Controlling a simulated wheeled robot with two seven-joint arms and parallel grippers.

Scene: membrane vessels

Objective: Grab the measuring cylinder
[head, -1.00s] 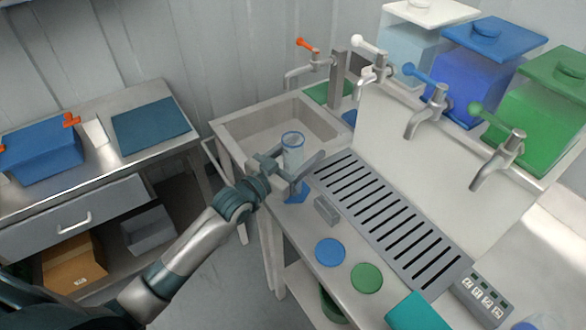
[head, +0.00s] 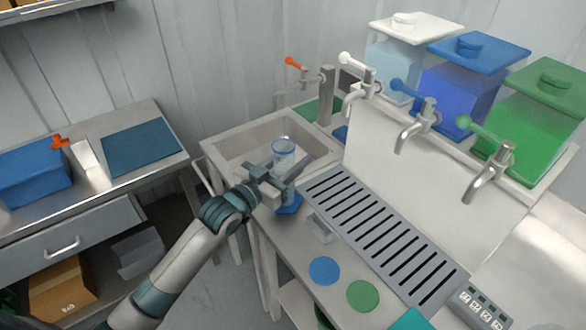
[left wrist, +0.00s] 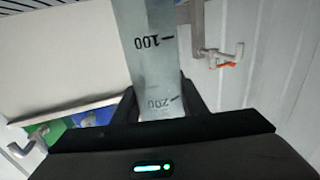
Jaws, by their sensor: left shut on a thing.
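The measuring cylinder (head: 284,150) is clear, with a blue rim and a blue foot (head: 290,207). It stands upright at the near edge of the sink, at the left end of the slotted drain. My left gripper (head: 282,180) is shut on its middle, and the fingers hide part of the body. In the left wrist view the cylinder (left wrist: 150,50) shows marks 100 and 200, with the gripper fingers (left wrist: 160,105) on both sides of it. I cannot tell whether the foot touches the counter. My right gripper is not in view.
The sink (head: 240,145) lies behind the cylinder. The slotted drain (head: 380,235) is to its right, below several taps (head: 415,130). Blue (head: 324,271) and green (head: 362,295) discs lie on the front counter. A side table with a blue box (head: 35,175) stands left.

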